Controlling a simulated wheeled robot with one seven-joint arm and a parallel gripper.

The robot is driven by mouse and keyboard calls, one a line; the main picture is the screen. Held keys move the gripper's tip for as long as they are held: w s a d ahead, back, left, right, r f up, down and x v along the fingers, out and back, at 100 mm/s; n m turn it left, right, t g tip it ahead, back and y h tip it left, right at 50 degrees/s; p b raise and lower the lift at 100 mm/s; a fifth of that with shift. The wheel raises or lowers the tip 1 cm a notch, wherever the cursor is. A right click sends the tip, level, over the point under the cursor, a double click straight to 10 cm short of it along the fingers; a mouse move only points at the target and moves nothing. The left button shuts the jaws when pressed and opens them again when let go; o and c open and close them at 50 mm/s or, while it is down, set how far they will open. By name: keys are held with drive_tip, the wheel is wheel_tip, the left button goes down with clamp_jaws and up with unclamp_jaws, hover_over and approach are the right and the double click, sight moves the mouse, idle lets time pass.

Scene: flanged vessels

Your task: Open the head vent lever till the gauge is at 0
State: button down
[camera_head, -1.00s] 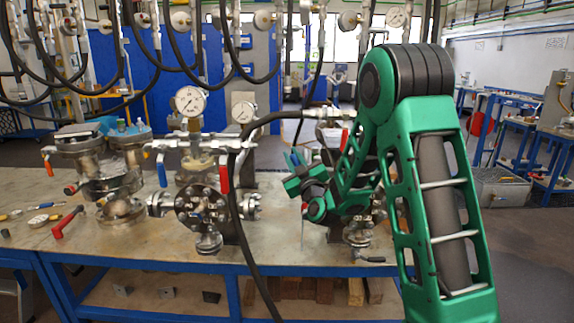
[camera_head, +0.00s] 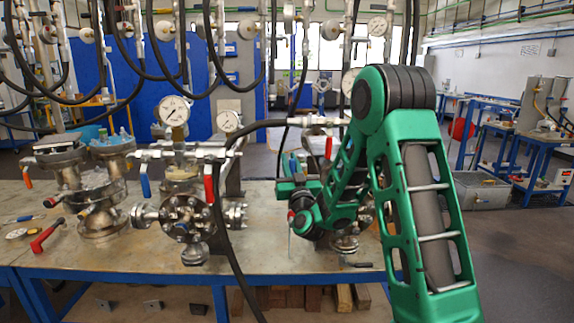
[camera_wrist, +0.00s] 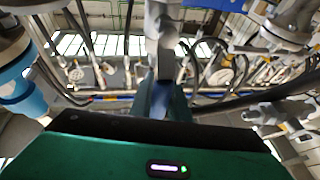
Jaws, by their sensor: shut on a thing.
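My gripper (camera_wrist: 163,100) is shut on a blue lever handle (camera_wrist: 162,88), with a grey valve body (camera_wrist: 163,25) just beyond it in the wrist view. In the head view my green arm crosses the right-hand vessel (camera_head: 345,243) and hides most of it and the fingertips. A red lever (camera_head: 328,147) shows beside my arm at that vessel. A round white gauge (camera_head: 349,82) shows partly behind my arm; its needle cannot be read.
A flanged vessel with a gauge (camera_head: 173,110), a blue lever (camera_head: 145,181) and a red lever (camera_head: 208,188) stands mid-bench. A black hose (camera_head: 224,225) hangs in front. Several vessels and a red-handled tool (camera_head: 47,235) are at the left of the bench (camera_head: 110,262).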

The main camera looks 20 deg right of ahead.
drive_tip(key=shift+a+f, duration=0.1)
drive_tip(key=c, duration=1.7)
unclamp_jaws()
drive_tip(key=shift+o, duration=0.2)
drive_tip(key=shift+s, duration=0.1)
drive_tip(key=v, duration=1)
drive_tip(key=shift+s, duration=0.25)
